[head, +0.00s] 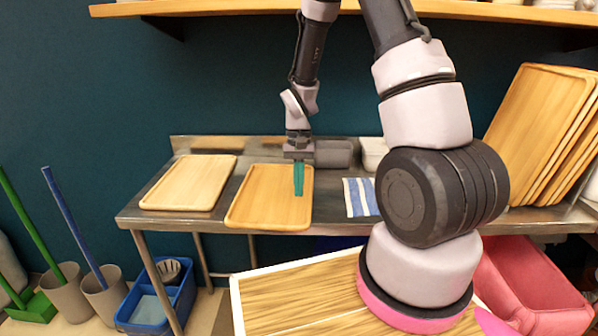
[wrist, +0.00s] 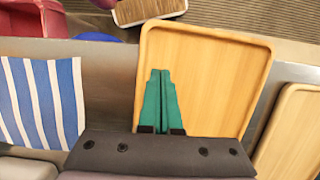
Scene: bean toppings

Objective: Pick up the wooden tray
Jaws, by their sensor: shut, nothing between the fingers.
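Two wooden trays lie flat on the metal table. One wooden tray (head: 262,208) is in the middle of the table, and a second wooden tray (head: 188,183) is to its left. My gripper (head: 299,193) points down over the right part of the middle tray, with its green fingers shut together and empty. In the wrist view the fingers (wrist: 160,74) show over the middle tray (wrist: 215,70). The other tray (wrist: 292,140) is partly cut off at the right edge. I cannot tell whether the fingertips touch the tray.
A blue-striped cloth (head: 359,197) lies right of the middle tray, and grey containers (head: 333,154) stand behind. More wooden trays (head: 537,125) lean upright at the right. A shelf (head: 230,7) hangs above. Blue (head: 160,298) and red (head: 530,285) bins stand below.

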